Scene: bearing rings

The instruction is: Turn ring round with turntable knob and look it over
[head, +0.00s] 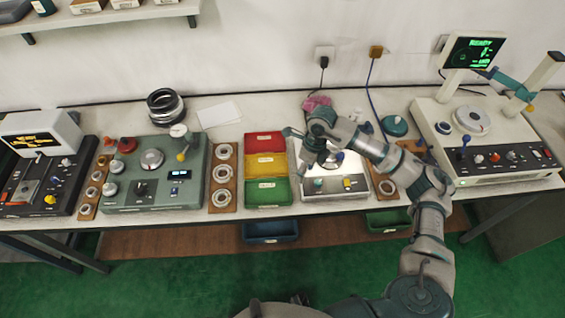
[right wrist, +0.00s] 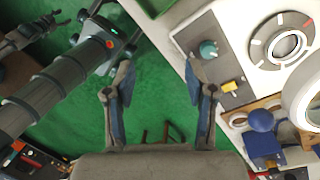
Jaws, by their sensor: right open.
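The teal knob (right wrist: 208,50) and a yellow switch (right wrist: 232,87) are on the same panel; the knob also shows at the front of the station in the head view (head: 318,184). My right gripper (head: 301,150) is over the station, hiding much of the turntable there. In the right wrist view its fingers (right wrist: 159,78) are spread and empty, with the knob just right of the right finger. My left gripper is not in the head view.
Red, yellow and green bins (head: 266,190) stand left of the station. A wooden board (head: 223,176) with rings lies beyond them. A green-grey device (head: 150,172) is farther left. A white machine (head: 485,140) with a screen stands at the right.

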